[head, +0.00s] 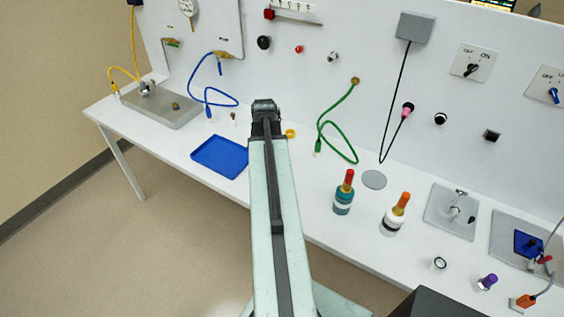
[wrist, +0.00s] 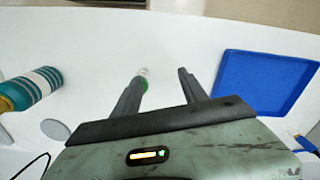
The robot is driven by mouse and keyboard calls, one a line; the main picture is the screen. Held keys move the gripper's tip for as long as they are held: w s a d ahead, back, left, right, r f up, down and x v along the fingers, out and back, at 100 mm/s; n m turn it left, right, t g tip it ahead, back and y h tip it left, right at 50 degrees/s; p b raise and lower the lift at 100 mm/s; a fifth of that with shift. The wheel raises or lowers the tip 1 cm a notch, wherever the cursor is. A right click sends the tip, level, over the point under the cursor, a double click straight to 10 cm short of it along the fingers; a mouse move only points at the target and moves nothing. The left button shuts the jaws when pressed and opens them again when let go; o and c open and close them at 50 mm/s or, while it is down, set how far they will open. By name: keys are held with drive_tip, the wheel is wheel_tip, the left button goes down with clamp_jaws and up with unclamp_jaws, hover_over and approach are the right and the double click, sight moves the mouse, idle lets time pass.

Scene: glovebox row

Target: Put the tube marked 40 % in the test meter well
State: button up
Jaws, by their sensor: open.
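My gripper (wrist: 161,76) is open, its two dark fingers apart with bare white bench between them. In the head view my own arm hides the fingers. I cannot read a 40 % mark on anything. A small purple-capped piece (head: 487,282) stands at the front right of the bench, far from my gripper; I cannot tell whether it is a tube. A grey unit with a blue panel (head: 528,243) is at the right end; I cannot tell whether it is the test meter, and no well is clear.
A teal bottle (head: 343,197) and a white bottle (head: 393,219) stand mid-bench. A blue tray (head: 220,157) lies left of my arm. A green hose (head: 327,128) and a grey disc (head: 374,179) are close by. The back panel carries knobs and switches.

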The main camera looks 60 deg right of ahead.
drive_tip(key=shift+m, duration=0.6)
drive_tip(key=s+d, duration=0.1)
drive_tip(key=s+d+r, duration=0.1)
drive_tip(key=s+d, duration=0.1)
drive_tip(key=shift+s+r+p, duration=0.3)
drive_tip(key=shift+s+r, duration=0.05)
drive_tip(key=shift+r, duration=0.05)
drive_tip(key=shift+s+d+f, duration=0.1)
drive_tip(key=shift+f, duration=0.05)
wheel_tip(320, 180, down, 8)
drive_tip(key=b, duration=0.8)
drive_tip(key=shift+f, duration=0.1)
drive_tip(key=shift+r, duration=0.2)
clamp_jaws()
